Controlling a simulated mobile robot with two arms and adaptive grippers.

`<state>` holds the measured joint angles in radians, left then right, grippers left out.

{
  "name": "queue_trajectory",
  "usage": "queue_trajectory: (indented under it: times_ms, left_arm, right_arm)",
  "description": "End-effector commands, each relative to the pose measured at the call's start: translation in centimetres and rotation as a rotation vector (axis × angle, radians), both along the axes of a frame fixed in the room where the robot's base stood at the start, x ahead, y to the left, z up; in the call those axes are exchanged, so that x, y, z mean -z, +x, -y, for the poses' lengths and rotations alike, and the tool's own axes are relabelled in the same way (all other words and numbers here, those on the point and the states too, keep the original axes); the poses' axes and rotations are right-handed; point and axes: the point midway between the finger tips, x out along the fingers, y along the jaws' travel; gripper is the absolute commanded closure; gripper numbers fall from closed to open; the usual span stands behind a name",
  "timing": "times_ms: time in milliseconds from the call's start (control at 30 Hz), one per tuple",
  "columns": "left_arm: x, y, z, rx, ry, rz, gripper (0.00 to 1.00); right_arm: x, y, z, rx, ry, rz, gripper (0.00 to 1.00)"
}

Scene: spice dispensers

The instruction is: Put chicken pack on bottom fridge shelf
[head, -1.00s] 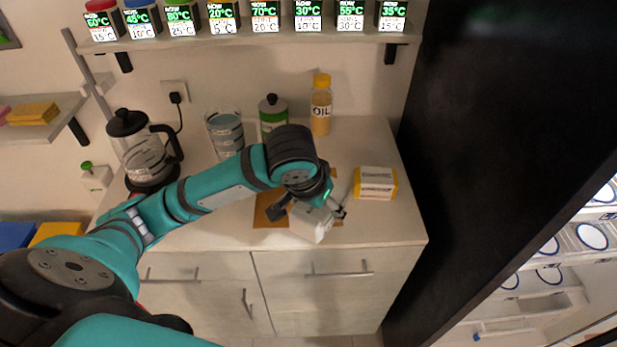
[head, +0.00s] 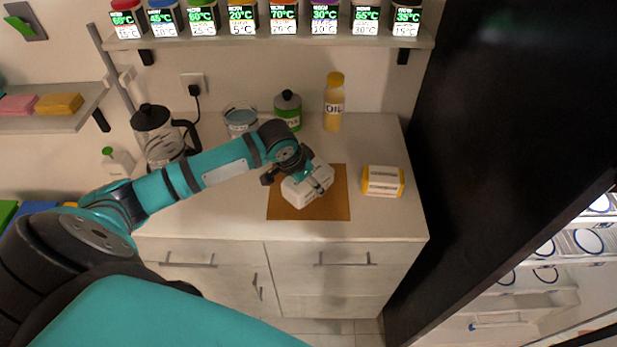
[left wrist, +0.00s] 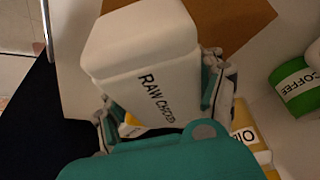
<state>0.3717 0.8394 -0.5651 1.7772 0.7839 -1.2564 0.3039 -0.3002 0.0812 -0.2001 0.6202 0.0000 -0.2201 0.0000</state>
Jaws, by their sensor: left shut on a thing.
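The chicken pack is a white box (head: 302,192), held over the brown board on the counter. My right gripper is not in view.
A brown board (head: 335,207) lies on the counter beside a yellow-and-white pack (head: 382,181). An oil bottle (head: 334,105), green jar (head: 288,110), bowl (head: 240,121) and kettle (head: 160,140) stand behind. A tall dark panel (head: 490,130) stands between counter and fridge.

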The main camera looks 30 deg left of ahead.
Motion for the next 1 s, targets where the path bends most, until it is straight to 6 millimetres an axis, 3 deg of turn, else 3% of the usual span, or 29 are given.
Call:
queue_trajectory:
  times_ms: [300,533,933,967,1000]
  left_arm:
    - [0.1,3.0,-1.6,-0.001,-0.002,0.002,0.83]
    - [3.3,2.8,-1.5,0.001,-0.001,0.000,0.83]
    - [4.1,2.8,-1.6,0.001,-0.001,0.001,0.83]
    - [4.2,2.7,-1.6,0.001,0.001,-0.001,0.30]
    - [4.1,2.7,-1.6,0.001,0.001,-0.001,0.25]
  right_arm:
    - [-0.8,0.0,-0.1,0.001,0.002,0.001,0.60]
    - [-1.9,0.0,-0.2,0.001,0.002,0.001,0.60]
    - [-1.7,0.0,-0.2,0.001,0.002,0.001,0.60]
    - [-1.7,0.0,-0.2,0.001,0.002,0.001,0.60]
    - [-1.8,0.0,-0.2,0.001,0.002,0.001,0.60]
